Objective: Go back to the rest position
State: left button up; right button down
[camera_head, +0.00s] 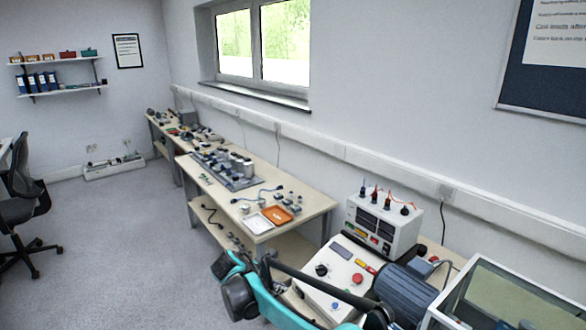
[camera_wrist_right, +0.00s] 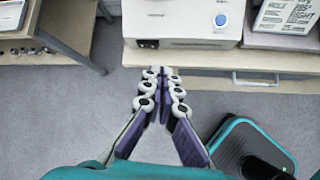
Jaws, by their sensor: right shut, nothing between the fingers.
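My right gripper (camera_wrist_right: 162,76) shows in the wrist view with its jointed fingers closed together and nothing between them. It points over the grey floor, just short of the front edge of the bench (camera_wrist_right: 205,62). In the head view, teal and black parts of my arm are at the bottom middle, in front of the white control box (camera_head: 335,278); the fingertips are hard to make out there. My left gripper is not in view.
A power supply unit (camera_head: 382,228) and a blue motor (camera_head: 405,288) stand on the near bench. A glass-sided case (camera_head: 510,300) is at the bottom right. A farther bench (camera_head: 300,196) holds parts and trays. Open floor (camera_head: 110,255) lies to the left, with an office chair (camera_head: 22,205).

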jog(key=s+d+r+m+y, duration=0.2)
jog(key=s+d+r+m, duration=0.35)
jog(key=s+d, duration=0.3)
jog(key=s+d+r+m+y, duration=0.1)
jog(key=s+d+r+m, duration=0.3)
jog(key=s+d+m, duration=0.4)
jog(key=s+d+f+m+y, duration=0.1)
jog(key=s+d+f+m, duration=0.1)
jog(key=s+m, duration=0.3)
jog(key=s+d+f+m+t+y, duration=0.1)
jog(key=s+d+m, duration=0.3)
jog(key=s, duration=0.6)
jog(key=shift+s+d+f+m+t+y, duration=0.2)
jog(key=shift+s+f+m+t+y, duration=0.1)
jog(key=shift+f+m, duration=0.3)
